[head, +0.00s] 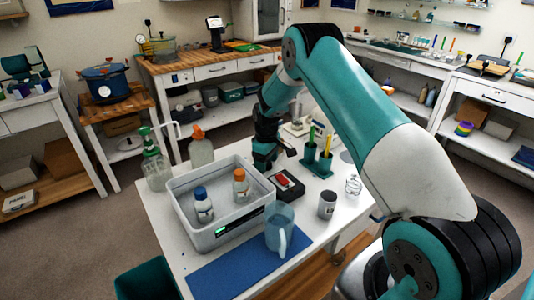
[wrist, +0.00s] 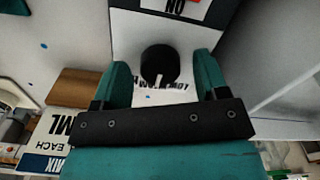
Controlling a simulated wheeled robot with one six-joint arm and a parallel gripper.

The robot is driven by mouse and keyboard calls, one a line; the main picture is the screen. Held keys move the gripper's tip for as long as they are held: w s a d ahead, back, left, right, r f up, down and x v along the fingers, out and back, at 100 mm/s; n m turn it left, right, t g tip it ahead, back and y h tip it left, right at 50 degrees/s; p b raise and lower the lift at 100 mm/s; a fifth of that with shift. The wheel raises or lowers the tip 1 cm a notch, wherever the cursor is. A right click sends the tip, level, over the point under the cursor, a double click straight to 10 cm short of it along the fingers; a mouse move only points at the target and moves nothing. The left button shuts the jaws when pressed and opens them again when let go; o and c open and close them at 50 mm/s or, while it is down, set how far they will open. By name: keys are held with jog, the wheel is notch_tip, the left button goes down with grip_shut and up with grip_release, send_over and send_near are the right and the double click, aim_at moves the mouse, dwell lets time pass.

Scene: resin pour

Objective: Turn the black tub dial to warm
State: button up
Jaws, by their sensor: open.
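The black dial (wrist: 157,63) is round and sits on a white panel in the wrist view. A pale mark at its lower edge points down in the picture. Upside-down lettering (wrist: 172,86) lies beside it, partly covered; I cannot read which setting the mark meets. My gripper (wrist: 162,67) is open, one teal finger on each side of the dial, with visible gaps. In the head view, my gripper (head: 264,163) is at the far side of the grey tub (head: 213,236). The dial is hidden there.
The tub holds a blue-capped bottle (head: 203,206) and an orange-capped bottle (head: 240,187). A jug (head: 280,231), a grey cup (head: 327,204) and a red-and-black device (head: 287,184) stand right of it. A pump bottle (head: 154,166) stands left. A blue mat (head: 240,273) lies in front.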

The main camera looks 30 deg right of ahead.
notch_tip(320, 180, up, 17)
jog(key=b, duration=0.2)
jog(key=shift+r+b, duration=0.15)
jog(key=shift+b, duration=0.15)
jog(key=s+a+r+n+y, duration=0.1)
jog(key=s+a+r, duration=0.3)
jog(key=s+a, duration=0.3)
jog(key=s+a+r, duration=0.4)
jog(key=s+a, duration=0.1)
jog(key=a, duration=0.4)
jog(key=s+a+y, duration=0.1)
jog(key=s+a, duration=0.2)
jog(key=s, duration=0.5)
jog(key=s+a+y, duration=0.1)
jog(key=s+a, duration=0.3)
jog(key=s, duration=0.4)
jog(key=s+a+n+y, duration=0.1)
jog(key=s+a, duration=0.2)
jog(key=s, duration=0.5)
jog(key=shift+a+r, duration=0.15)
jog(key=shift+r, duration=0.1)
